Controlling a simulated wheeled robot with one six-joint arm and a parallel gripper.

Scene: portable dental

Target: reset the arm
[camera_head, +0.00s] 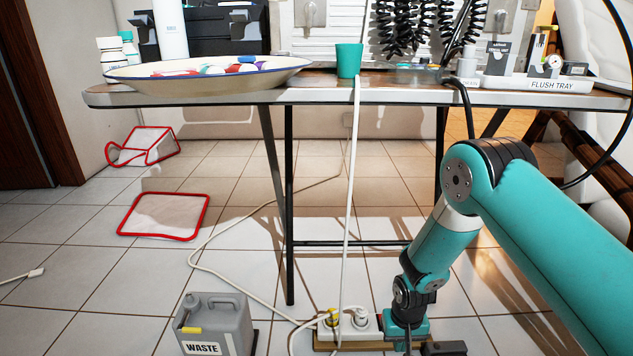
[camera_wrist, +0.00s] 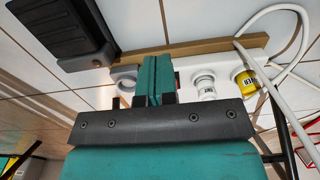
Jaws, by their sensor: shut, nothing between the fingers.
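My teal arm reaches down from the right in the head view, and its wrist (camera_head: 405,320) is low near the floor at the bottom edge. In the wrist view my gripper (camera_wrist: 153,62) has its two teal fingers together, with nothing between them. The fingers point over a power strip (camera_wrist: 222,72) and hide part of it. The strip holds a white plug (camera_wrist: 205,87) and a yellow plug (camera_wrist: 243,82). The power strip (camera_head: 352,330) also shows left of my wrist in the head view.
A table (camera_head: 220,97) stands above, bearing a basin (camera_head: 215,85), a teal cup (camera_head: 349,60) and a flush tray (camera_head: 545,84). A white cable (camera_head: 352,190) hangs to the strip. A grey waste can (camera_head: 215,322) and red-edged items (camera_head: 163,216) are on the floor.

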